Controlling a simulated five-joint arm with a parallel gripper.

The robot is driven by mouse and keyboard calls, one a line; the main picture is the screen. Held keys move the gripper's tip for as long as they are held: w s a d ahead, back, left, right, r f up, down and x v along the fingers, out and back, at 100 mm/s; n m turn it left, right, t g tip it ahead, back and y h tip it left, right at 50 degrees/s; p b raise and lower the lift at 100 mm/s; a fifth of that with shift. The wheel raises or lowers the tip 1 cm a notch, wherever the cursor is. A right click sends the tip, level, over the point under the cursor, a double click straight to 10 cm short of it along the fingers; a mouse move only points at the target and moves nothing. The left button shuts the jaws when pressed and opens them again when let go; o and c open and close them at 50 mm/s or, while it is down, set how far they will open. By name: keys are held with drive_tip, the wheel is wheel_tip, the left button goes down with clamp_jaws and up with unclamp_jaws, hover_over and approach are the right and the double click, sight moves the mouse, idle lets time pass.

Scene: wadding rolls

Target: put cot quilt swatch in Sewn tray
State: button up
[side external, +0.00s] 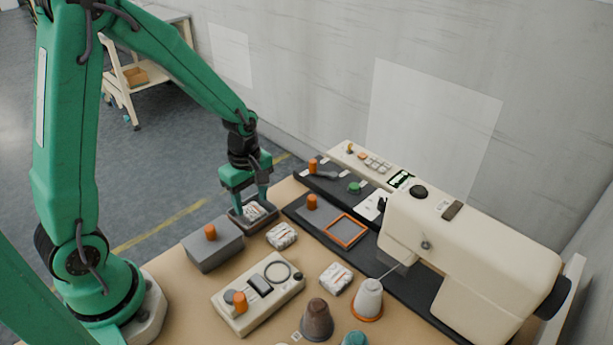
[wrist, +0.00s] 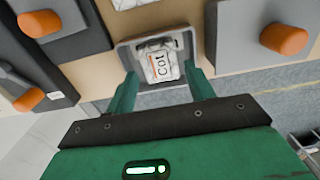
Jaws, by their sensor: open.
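The cot quilt swatch (wrist: 160,66) is a small white bundle with a label reading "COT" in the wrist view. It lies in a shallow grey tray (wrist: 123,52). In the side view the swatch (side external: 253,211) and tray (side external: 267,219) are at the table's far left edge, under my gripper. My gripper (wrist: 160,82) is open, its two fingers apart on either side of the swatch, with no clear contact. In the side view my gripper (side external: 252,203) points down at the tray. No name shows on the tray, so I cannot tell if it is the Sewn tray.
Two more white bundles (side external: 282,235) (side external: 336,279) lie on the table. A grey box with an orange knob (side external: 212,248) stands close to the tray. A cream control box (side external: 258,295), thread cones (side external: 317,320) and a large sewing machine (side external: 470,250) crowd the right and front.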

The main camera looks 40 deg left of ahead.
sight(252, 211)
wheel_tip(252, 211, up, 10)
drive_tip(key=shift+f, duration=0.2)
idle(0.8)
drive_tip(key=s+d+r+m+t, duration=0.3)
drive_tip(key=s+r+m+t, duration=0.2)
drive_tip(key=s+r+m, duration=0.6)
drive_tip(key=shift+s+m+t, duration=0.3)
drive_tip(key=shift+s+m, duration=0.4)
drive_tip(key=shift+m, duration=2.8)
drive_tip(key=shift+r, duration=0.1)
